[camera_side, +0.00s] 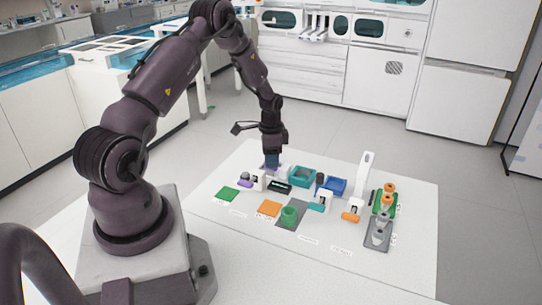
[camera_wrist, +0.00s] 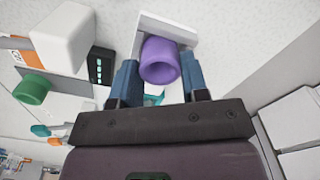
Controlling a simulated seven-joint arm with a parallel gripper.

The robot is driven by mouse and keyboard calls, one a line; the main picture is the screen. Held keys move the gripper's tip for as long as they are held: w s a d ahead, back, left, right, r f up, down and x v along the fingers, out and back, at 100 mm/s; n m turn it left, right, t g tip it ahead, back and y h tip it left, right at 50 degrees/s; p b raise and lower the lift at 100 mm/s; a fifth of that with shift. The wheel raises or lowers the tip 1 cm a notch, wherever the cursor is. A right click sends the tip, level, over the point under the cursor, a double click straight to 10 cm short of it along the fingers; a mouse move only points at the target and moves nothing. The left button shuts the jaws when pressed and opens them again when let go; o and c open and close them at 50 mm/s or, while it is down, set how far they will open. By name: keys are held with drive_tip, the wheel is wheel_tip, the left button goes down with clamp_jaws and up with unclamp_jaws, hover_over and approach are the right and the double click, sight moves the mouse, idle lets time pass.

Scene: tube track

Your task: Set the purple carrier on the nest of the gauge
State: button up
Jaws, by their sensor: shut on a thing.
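The purple carrier (camera_wrist: 160,62), a round open-topped cup, sits between the fingertips of my gripper (camera_wrist: 160,78) in the wrist view. My gripper is shut on it. In the side view my gripper (camera_side: 271,162) points down over the far left part of the table, and the carrier is mostly hidden there. A white angled bracket (camera_wrist: 152,24) lies right behind the carrier in the wrist view. I cannot tell whether the carrier touches it, or whether this is the gauge's nest. A black box with green lights (camera_wrist: 98,68) stands to the left; it also shows in the side view (camera_side: 279,187).
A white block (camera_wrist: 65,35) stands close on the left.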

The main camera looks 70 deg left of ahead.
drive_tip(key=shift+f, duration=0.1)
idle(0.3)
drive_tip(key=o, duration=0.9)
drive_tip(key=shift+c, duration=0.2)
wheel_tip(320, 180, up, 13)
idle(0.4)
